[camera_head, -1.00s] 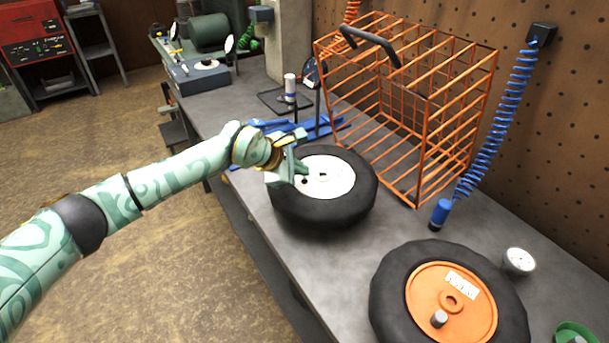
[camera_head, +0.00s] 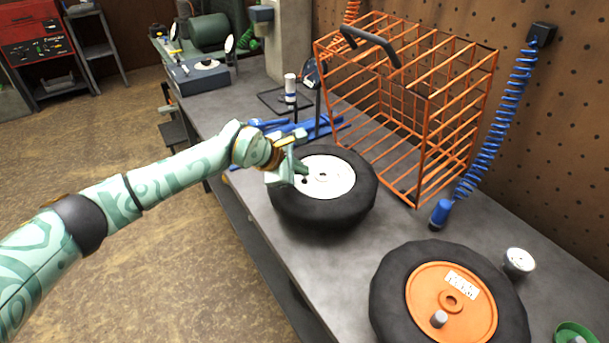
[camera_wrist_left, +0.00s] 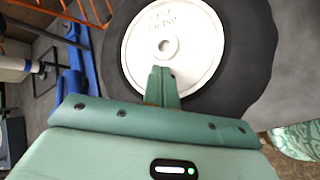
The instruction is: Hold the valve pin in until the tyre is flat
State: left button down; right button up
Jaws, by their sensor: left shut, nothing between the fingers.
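A black tyre with a white wheel disc (camera_head: 330,175) lies flat on the grey bench. My left gripper (camera_head: 302,172) is shut, with its fingertips over the left part of the white disc. In the left wrist view the closed fingers (camera_wrist_left: 164,78) point at the disc (camera_wrist_left: 190,30), short of its centre hole. The valve pin is hidden behind the fingers, and I cannot tell whether the tips touch it. A second tyre (camera_head: 390,290) with an orange disc and a grey valve cap lies nearer, at lower right. My right gripper is not in view.
An orange wire cage (camera_head: 430,110) stands behind the white-disc wheel. A coiled blue air hose (camera_head: 490,130) hangs at right. A gauge (camera_head: 518,262) and a green dish (camera_head: 575,332) lie near the orange-disc wheel. Blue bars (camera_head: 290,130) lie beyond my gripper.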

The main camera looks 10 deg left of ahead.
aim_at(301, 183)
pick_arm(q)
jog(key=shift+r, duration=0.1)
dwell(0.3)
jog(key=shift+r+p, duration=0.55)
jog(key=shift+r, duration=0.15)
notch_tip(301, 183, up, 5)
jog(key=p, duration=0.3)
dwell(0.8)
